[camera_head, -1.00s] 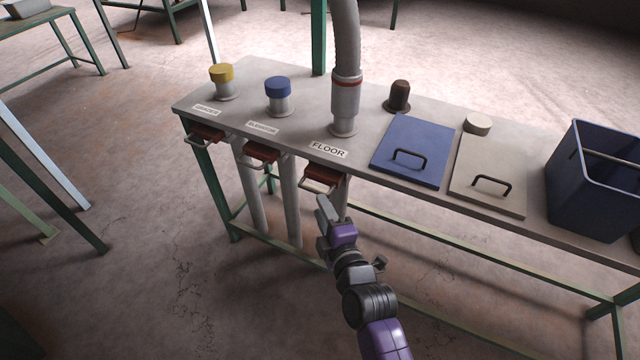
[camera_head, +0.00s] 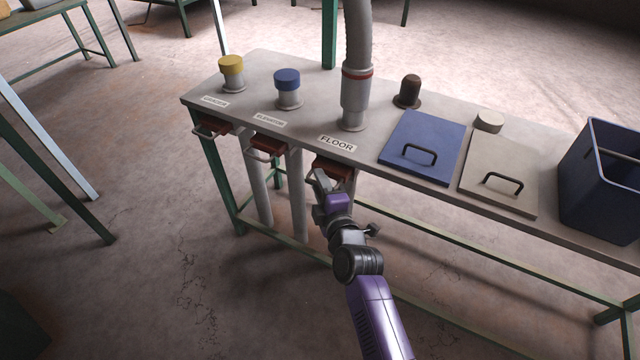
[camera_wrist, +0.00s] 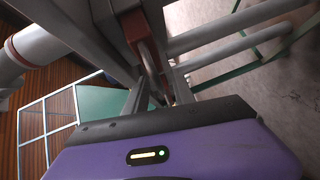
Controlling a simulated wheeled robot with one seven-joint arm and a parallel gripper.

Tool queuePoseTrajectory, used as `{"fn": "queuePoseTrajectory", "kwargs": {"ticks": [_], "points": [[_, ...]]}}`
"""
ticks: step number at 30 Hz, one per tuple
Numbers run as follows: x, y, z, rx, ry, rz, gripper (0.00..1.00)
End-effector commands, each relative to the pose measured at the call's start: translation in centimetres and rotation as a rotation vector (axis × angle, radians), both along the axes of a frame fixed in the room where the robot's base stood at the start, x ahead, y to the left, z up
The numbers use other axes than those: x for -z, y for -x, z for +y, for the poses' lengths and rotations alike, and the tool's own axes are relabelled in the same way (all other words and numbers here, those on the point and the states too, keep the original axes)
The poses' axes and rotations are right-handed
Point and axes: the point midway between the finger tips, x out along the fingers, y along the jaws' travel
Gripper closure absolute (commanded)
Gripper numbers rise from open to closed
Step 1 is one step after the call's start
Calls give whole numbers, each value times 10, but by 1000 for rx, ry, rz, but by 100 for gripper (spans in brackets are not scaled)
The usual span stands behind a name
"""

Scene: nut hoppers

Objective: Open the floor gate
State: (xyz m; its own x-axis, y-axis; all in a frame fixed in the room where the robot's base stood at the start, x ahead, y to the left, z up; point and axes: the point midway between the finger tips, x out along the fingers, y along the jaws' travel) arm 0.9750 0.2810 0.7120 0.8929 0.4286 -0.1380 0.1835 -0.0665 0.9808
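The floor gate (camera_head: 335,168) is a dark red slide with a grey loop handle, under the bench edge below the FLOOR label (camera_head: 337,144). My gripper (camera_head: 322,181) is at this handle, overlapping it in the head view. In the wrist view the red slide (camera_wrist: 134,24) is straight ahead, and the handle reaches down between my two fingers (camera_wrist: 158,92). The fingers look apart, with a gap beside the handle. Contact with the handle cannot be told. Part of the handle is hidden behind my gripper.
Two similar red gates, the elevator gate (camera_head: 267,144) and one further left (camera_head: 213,128), sit along the same edge. Pipes (camera_head: 298,195) run down below the bench. A blue lid (camera_head: 422,148), a beige lid (camera_head: 500,178) and a blue bin (camera_head: 597,190) are on the right.

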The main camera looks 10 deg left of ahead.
Motion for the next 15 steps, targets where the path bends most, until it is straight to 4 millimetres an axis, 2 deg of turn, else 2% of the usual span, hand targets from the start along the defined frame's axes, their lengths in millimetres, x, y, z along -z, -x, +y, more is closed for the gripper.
{"fn": "queuePoseTrajectory", "kwargs": {"ticks": [2, 6, 15], "points": [[0, 0, 0, 0, 0, 0, 73], [0, 0, 0, 0, 0, 0, 100], [0, 0, 0, 0, 0, 0, 100]]}}
